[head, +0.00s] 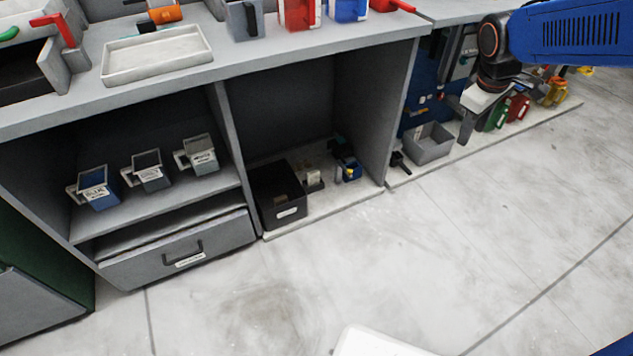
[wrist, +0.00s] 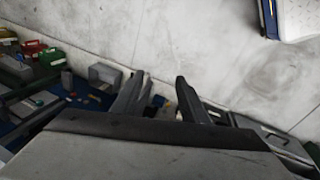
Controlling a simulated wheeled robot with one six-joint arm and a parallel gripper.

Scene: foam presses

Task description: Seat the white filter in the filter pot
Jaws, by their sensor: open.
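My gripper (head: 468,118) hangs from the blue arm at the upper right of the head view, in front of the right-hand bay. In the wrist view my gripper (wrist: 160,82) shows two dark fingers spread apart, with nothing between them. I cannot pick out the white filter for certain in either view. I cannot tell which vessel is the filter pot. Three labelled pots stand on the left shelf: a blue one (head: 95,189), a grey one (head: 150,171) and a paler grey one (head: 200,154). My gripper is well to the right of them.
A white tray (head: 157,75) lies on the counter, left of red (head: 298,15) and blue (head: 347,10) containers. A black bin (head: 274,205) stands in the middle bay. The floor in front is mostly clear.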

